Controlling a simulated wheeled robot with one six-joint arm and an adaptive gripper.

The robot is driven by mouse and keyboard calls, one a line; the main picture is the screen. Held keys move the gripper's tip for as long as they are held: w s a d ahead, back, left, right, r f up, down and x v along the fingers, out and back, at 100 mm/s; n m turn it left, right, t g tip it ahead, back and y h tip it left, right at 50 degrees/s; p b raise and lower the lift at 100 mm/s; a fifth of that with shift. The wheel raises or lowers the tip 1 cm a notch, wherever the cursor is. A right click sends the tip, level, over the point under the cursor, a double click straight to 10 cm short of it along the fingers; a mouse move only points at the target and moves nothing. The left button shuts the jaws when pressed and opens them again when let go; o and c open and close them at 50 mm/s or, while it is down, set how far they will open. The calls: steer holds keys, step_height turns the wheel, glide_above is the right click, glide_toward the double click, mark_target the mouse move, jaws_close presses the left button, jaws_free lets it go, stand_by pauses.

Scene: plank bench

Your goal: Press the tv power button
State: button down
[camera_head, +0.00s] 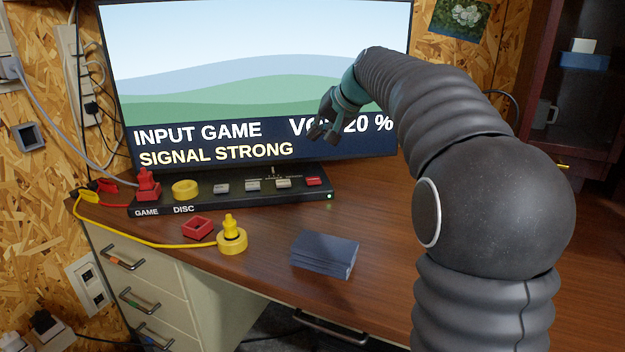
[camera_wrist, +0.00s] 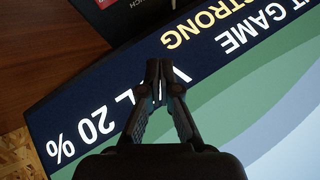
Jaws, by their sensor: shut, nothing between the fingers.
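The tv (camera_head: 250,60) is lit and reads INPUT GAME, SIGNAL STRONG and a partly covered volume of 20 %. A black control panel (camera_head: 240,200) lies in front of it, with several grey buttons and one red button (camera_head: 314,181) near its right end. I cannot read which is the power button. A small green light (camera_head: 329,196) glows on the panel's right front. My gripper (camera_head: 318,133) is shut and empty, above and behind the red button, in front of the screen. In the wrist view its fingertips (camera_wrist: 159,70) meet over the screen's text band (camera_wrist: 120,95).
A red plug (camera_head: 147,186) and a yellow ring (camera_head: 186,189) are on the panel's left. A yellow plug (camera_head: 230,236), a red ring socket (camera_head: 198,228) and a dark blue block (camera_head: 325,255) are on the desk (camera_head: 385,220) in front. The desk right of the panel is clear.

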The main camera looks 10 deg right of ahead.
mark_target(316, 180)
step_height(316, 180, down, 9)
steer(key=b, duration=0.5)
steer(key=shift+a+r+b, duration=0.1)
steer(key=shift+b, duration=0.3)
stand_by(1.1)
steer(key=shift+f+b, duration=0.35)
steer(key=shift+f, duration=0.05)
steer(key=shift+f+b, duration=0.4)
steer(key=shift+f, duration=0.05)
stand_by(0.7)
steer(key=shift+r, duration=0.1)
steer(key=shift+r+p, duration=0.75)
steer(key=shift+r, duration=0.05)
